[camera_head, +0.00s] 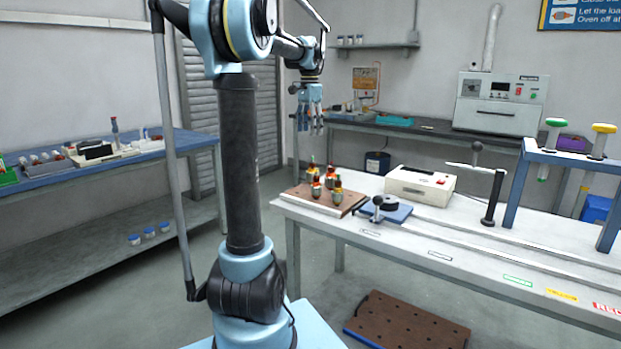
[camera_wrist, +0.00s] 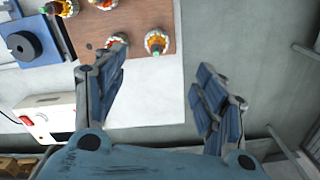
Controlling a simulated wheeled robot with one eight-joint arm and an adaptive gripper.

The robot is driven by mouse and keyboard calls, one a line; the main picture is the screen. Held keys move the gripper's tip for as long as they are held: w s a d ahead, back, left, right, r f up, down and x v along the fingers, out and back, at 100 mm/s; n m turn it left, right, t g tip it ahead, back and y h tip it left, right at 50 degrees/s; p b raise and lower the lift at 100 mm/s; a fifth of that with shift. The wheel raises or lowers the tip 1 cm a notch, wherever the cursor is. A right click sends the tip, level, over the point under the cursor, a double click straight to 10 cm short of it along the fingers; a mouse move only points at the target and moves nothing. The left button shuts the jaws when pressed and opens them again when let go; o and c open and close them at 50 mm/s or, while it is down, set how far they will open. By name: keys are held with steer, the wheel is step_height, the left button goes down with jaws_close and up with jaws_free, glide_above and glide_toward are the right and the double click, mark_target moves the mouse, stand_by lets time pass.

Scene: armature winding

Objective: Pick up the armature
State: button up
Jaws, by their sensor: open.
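In the wrist view, one armature (camera_wrist: 157,42) stands near the board's (camera_wrist: 140,15) right edge, and another (camera_wrist: 117,41) is partly covered by the left finger. My gripper (camera_head: 311,129) hangs fingers down, above and apart from the armatures. In the wrist view its fingers (camera_wrist: 163,78) are spread, with nothing between them.
A blue plate with a black round fixture (camera_head: 390,208) sits right of the board. Behind it is a white box with a red button (camera_head: 420,186). A blue stand (camera_head: 565,160) and a black post (camera_head: 493,198) rise farther right. A perforated brown panel (camera_head: 408,325) lies on the floor.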

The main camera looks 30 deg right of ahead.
mark_target(312, 166)
steer(key=f, duration=1.2)
steer(key=shift+d, duration=0.3)
steer(key=shift+s+d+f, duration=0.1)
steer(key=shift+d+f, duration=0.1)
steer(key=shift+f, duration=1.15)
steer(key=shift+d+f, duration=0.15)
steer(key=shift+f, duration=1.15)
steer(key=c, duration=1.4)
